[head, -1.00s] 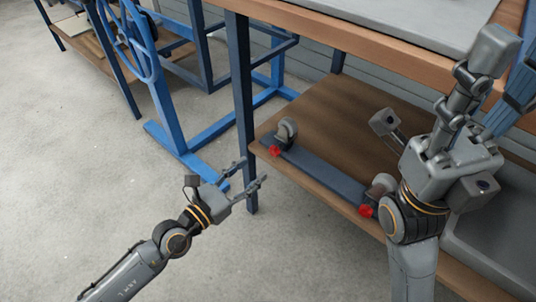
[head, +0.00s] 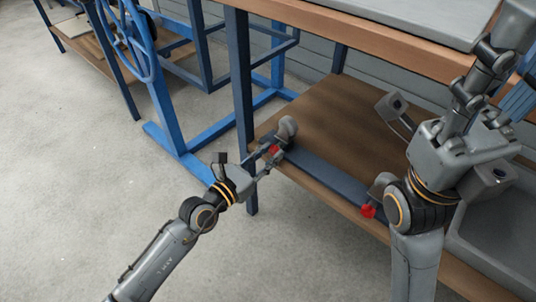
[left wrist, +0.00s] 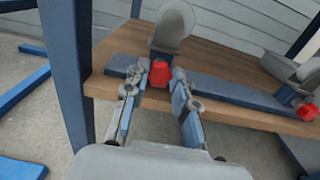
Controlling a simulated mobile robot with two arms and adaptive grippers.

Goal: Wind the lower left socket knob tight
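The left red socket knob (head: 275,149) sits on the front of a grey socket fitting (head: 287,130) at the left end of a dark blue rail on the lower shelf. In the left wrist view the knob (left wrist: 160,72) lies between the fingertips of my left gripper (left wrist: 163,80). The fingers are spread, with a small gap showing to the right of the knob; contact on the left cannot be told. In the head view my left gripper (head: 268,157) reaches the knob from the front left.
A second red knob (head: 368,211) sits at the right end of the dark blue rail (head: 325,178). A dark blue table leg (head: 242,110) stands just left of the knob. The bench top (head: 350,42) overhangs the shelf (head: 335,115).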

